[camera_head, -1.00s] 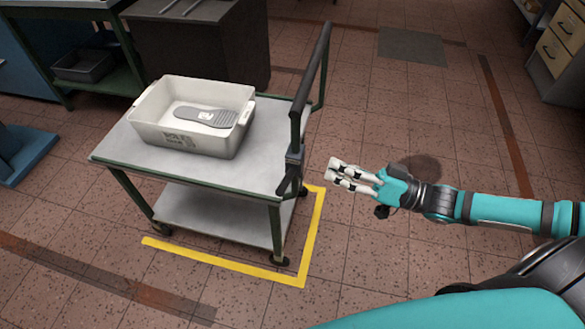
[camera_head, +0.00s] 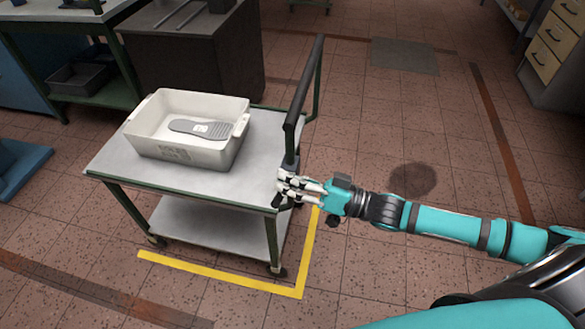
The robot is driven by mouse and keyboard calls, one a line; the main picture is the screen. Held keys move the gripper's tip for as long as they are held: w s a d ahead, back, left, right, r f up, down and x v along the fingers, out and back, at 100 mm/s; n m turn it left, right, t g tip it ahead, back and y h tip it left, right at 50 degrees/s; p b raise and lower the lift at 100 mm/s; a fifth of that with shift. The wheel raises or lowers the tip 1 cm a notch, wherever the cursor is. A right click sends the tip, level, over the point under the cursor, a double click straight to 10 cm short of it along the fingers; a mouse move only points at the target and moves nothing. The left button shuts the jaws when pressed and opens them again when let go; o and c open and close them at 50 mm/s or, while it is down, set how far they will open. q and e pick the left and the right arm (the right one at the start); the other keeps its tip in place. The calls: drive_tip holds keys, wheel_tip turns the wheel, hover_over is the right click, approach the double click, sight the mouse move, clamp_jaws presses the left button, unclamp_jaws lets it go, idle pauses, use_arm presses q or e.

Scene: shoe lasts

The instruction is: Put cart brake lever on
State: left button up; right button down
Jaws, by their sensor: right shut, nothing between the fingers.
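The cart (camera_head: 180,185) has a grey top, green legs and a dark push handle (camera_head: 303,90) at its right end. A dark bracket (camera_head: 289,164) sits low on the handle post, at the cart's near right corner. It looks like the place of the brake lever, but the lever's position is hard to tell behind my fingers. My right gripper (camera_head: 281,186) is shut and empty, with its white and black fingertips at this bracket. I cannot tell whether they touch it. My left gripper is not in view.
A white bin (camera_head: 181,153) with a grey shoe sole (camera_head: 203,128) in it stands on the cart. Yellow floor tape (camera_head: 225,279) runs around the cart's corner. A dark cabinet (camera_head: 200,60) and a workbench stand behind.

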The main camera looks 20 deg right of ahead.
drive_tip(key=shift+s+f, duration=0.2)
drive_tip(key=shift+f, duration=0.15)
drive_tip(key=shift+s+a+f, duration=0.1)
